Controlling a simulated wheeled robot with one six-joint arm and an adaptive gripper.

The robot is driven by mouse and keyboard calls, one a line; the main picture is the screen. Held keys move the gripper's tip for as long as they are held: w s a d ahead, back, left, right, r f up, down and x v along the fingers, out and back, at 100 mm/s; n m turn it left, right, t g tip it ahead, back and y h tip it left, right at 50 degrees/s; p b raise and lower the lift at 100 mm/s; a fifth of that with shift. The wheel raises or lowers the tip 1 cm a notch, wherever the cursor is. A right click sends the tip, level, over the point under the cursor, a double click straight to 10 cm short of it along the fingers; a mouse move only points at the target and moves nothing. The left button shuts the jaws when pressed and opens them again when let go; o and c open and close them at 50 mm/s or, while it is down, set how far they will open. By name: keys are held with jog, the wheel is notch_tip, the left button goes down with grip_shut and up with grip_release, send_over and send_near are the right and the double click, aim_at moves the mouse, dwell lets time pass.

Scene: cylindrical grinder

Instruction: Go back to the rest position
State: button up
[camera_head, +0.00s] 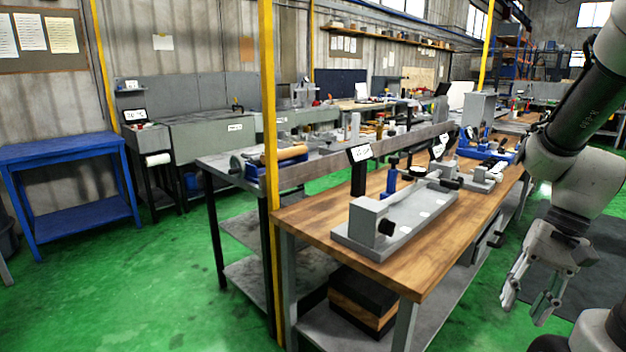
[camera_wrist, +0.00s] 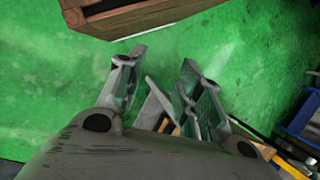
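My gripper (camera_head: 532,291) hangs at the lower right in the head view, over the floor to the right of the wooden-topped workbench (camera_head: 318,219). Its fingers point down and stand apart, with nothing between them. In the wrist view my gripper (camera_wrist: 158,88) also shows spread fingers with green floor (camera_wrist: 50,85) behind them. It touches nothing that I can see. My arm comes down from the upper right corner in the head view.
On the workbench is a grey grinder fixture (camera_head: 385,240). A yellow post (camera_head: 268,130) rises at the bench's left end. A blue table (camera_head: 65,150) stands at the far left. Green floor between them is clear. A wooden edge (camera_wrist: 150,15) lies near the fingers in the wrist view.

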notch_tip(320, 180, up, 13)
jog(key=s+n+t+h, duration=0.1)
jog(key=n+t+h, duration=0.2)
jog(key=n+t, duration=0.3)
jog(key=shift+s+a+h, duration=0.15)
jog(key=shift+a+h, duration=0.25)
jog(key=shift+a, duration=0.05)
dwell(2.3)
